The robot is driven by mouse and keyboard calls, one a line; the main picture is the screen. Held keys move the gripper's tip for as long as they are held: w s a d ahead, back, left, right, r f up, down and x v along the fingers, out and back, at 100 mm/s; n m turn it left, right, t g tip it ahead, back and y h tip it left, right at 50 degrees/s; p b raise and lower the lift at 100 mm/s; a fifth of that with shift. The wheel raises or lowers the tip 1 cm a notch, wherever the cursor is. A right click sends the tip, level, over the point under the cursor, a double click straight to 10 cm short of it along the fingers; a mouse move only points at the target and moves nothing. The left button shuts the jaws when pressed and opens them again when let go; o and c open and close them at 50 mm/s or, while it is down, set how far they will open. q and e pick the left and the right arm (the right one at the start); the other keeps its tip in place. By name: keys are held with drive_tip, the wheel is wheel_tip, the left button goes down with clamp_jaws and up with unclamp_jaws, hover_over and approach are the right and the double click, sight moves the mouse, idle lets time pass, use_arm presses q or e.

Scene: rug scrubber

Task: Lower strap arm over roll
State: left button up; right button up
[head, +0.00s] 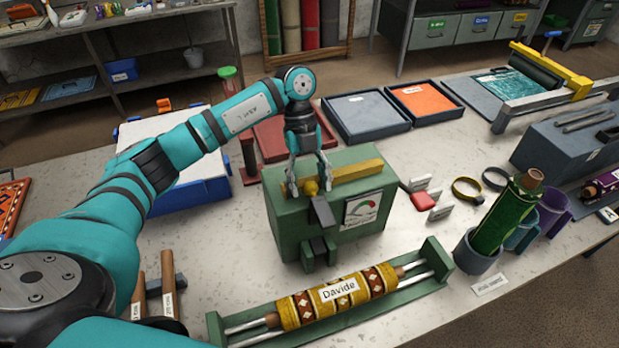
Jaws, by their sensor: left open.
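A yellow, red and white patterned roll (336,300) with a "Davide" label lies on metal rods in a green cradle (435,262) at the front. Behind it stands a green box (290,222) with a dial gauge. A yellow bar (357,171) lies along its top, with a rounded yellow knob (311,187) at its left end. A dark grey lever-like piece (322,213) hangs at its front edge. I cannot tell which part is the strap arm. My left gripper (309,189) points down, open, its fingers on either side of the knob; contact is unclear. My right gripper is out of view.
A blue and white box (215,190) stands behind my left arm. Trays with blue-grey (365,112) and orange (424,99) contents lie behind the green box. A cup with a green bottle (505,220) stands right of the cradle. Small red and white blocks (424,200) lie nearby.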

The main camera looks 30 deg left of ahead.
use_arm(q)
drive_tip(key=shift+f, duration=0.15)
drive_tip(key=shift+c, duration=0.4)
clamp_jaws()
